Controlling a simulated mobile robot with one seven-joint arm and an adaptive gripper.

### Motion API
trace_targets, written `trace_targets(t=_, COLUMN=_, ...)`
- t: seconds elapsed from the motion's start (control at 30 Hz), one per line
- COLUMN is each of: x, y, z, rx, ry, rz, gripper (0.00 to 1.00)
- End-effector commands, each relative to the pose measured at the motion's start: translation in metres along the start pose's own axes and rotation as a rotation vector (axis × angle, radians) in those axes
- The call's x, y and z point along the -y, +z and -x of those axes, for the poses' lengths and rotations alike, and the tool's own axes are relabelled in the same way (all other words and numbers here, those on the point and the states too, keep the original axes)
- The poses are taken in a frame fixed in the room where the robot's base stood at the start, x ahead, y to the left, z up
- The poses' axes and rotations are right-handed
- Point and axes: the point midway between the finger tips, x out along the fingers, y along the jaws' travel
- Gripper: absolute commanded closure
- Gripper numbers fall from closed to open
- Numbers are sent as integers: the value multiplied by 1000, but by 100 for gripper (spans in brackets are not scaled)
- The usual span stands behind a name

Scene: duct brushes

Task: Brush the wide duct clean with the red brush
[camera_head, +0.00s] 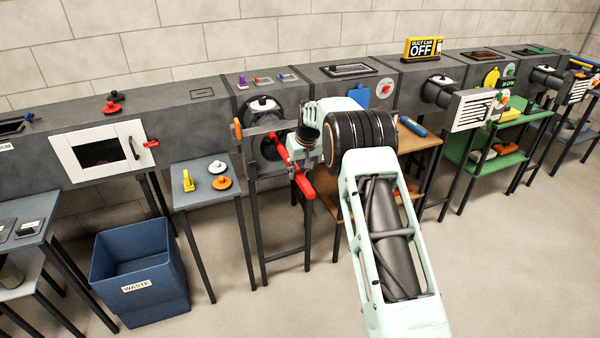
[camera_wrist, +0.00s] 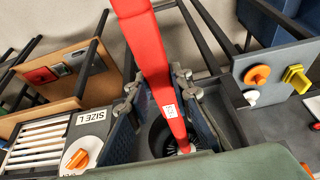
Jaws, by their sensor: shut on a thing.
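My gripper (camera_wrist: 160,112) is shut on the red brush (camera_wrist: 150,60), with its fingers on either side of the long red handle. In the wrist view the handle runs down to a round dark duct mouth (camera_wrist: 158,134). Bristles show at the mouth, but how deep the brush head is cannot be told. A slatted cover marked SIZE L (camera_wrist: 92,117) stands swung out beside the mouth. In the head view my gripper (camera_head: 299,150) is in front of the dark round mouth (camera_head: 268,146), and the red handle (camera_head: 304,187) slopes down below it, partly hidden.
A small table (camera_head: 205,193) with yellow, orange and white-topped pieces stands left of the mouth. A blue waste bin (camera_head: 140,268) is on the floor. Wooden and green shelves (camera_head: 480,154) stand to the right, near another slatted cover (camera_head: 473,110). A sign (camera_head: 424,48) reads OFF.

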Motion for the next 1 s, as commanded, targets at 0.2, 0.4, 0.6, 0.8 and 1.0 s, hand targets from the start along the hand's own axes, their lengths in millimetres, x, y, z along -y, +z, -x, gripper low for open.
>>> trace_targets(t=0.2, x=0, y=0, z=0, rx=-1, ry=0, rz=0, gripper=100)
trace_targets(t=0.4, x=-1, y=12, z=4, rx=-1, ry=0, rz=-1, gripper=100)
trace_targets(t=0.6, x=-1, y=31, z=11, rx=-2, ry=0, rz=-1, gripper=100)
trace_targets(t=0.8, x=-1, y=50, z=19, rx=-2, ry=0, rz=-1, gripper=100)
trace_targets(t=1.0, x=-1, y=68, z=27, rx=-2, ry=1, rz=-1, gripper=100)
